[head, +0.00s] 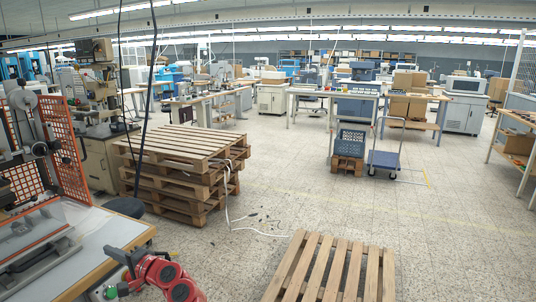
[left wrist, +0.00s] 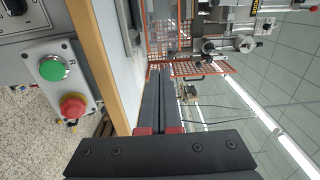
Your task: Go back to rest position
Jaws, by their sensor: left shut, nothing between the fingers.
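My left gripper (head: 112,252) is at the bottom left of the head view, beside the front edge of the machine table (head: 118,232). Its red wrist is at the bottom edge. In the left wrist view its dark fingers (left wrist: 160,74) are together, with nothing between them. A grey control box with a green button (left wrist: 53,69) and a red button (left wrist: 73,106) is to the left of the fingers. The green button also shows in the head view, partly hidden by my gripper. My right gripper is out of view.
The stamping machine (head: 22,100) has orange mesh guards (head: 72,150). Stacked wooden pallets (head: 180,150) stand behind the table, and a single pallet (head: 335,270) lies at the bottom. A blue cart (head: 385,160) stands farther back. The floor at right is open.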

